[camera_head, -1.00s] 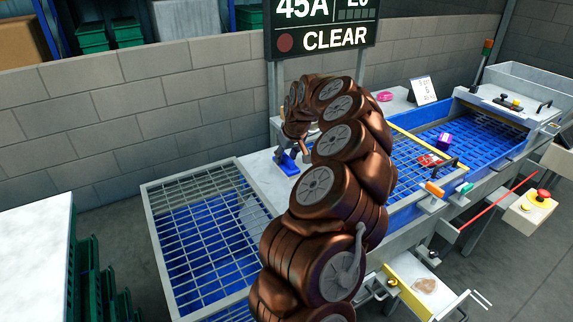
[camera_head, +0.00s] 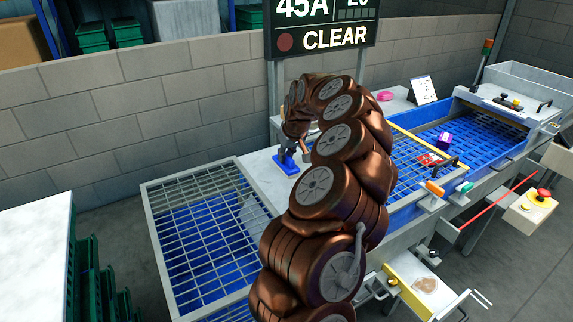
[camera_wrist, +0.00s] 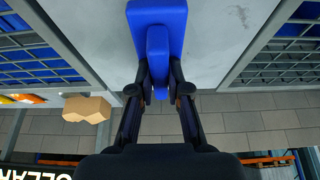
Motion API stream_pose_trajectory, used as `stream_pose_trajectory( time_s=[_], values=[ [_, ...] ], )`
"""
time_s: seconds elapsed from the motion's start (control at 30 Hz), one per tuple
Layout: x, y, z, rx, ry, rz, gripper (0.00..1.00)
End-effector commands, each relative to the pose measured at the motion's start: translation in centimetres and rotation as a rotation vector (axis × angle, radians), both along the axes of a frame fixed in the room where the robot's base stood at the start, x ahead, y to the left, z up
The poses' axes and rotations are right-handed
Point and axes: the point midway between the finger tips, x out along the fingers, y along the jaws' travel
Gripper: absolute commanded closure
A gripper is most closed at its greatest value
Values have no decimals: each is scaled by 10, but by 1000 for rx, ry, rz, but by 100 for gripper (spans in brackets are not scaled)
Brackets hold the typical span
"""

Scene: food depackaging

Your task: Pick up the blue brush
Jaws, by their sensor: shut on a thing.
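The blue brush (camera_head: 281,166) is on the pale grey counter beside the left grating, partly covered by my arm in the head view. In the wrist view its wide blue block (camera_wrist: 173,14) lies flat against the counter, with a narrower blue grip standing toward me. My gripper (camera_wrist: 160,82) has its two dark fingers on either side of that grip, shut on it. In the head view my gripper (camera_head: 286,153) is small, just above the brush. I cannot tell whether the brush is lifted at all.
The pale counter (camera_head: 262,165) runs between the left grating (camera_head: 200,225) and the right grating (camera_head: 395,160). A block wall stands behind. A pink item (camera_head: 385,96) and a small sign (camera_head: 423,89) stand farther right. A tan blocky object (camera_wrist: 87,108) shows in the wrist view.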

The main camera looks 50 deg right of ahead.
Motion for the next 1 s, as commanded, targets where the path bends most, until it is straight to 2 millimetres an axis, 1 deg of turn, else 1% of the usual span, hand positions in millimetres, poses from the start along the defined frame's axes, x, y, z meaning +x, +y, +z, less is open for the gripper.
stream_pose_trajectory(
  time_s=[0.03, 0.2, 0.4, 0.47, 0.7, 0.8, 1.0],
  values=[
    [-1, 1, -3, 4, 5, 1, 100],
    [-1, 1, -3, 4, 6, 1, 100],
    [-1, 1, 2, 4, 6, 1, 100],
    [-1, 1, 9, 2, 7, 1, 100],
    [0, 0, 53, -2, 2, -1, 100],
    [0, -1, 68, -1, 1, -2, 100],
    [0, -1, 90, 0, 3, -2, 100]
  ],
)
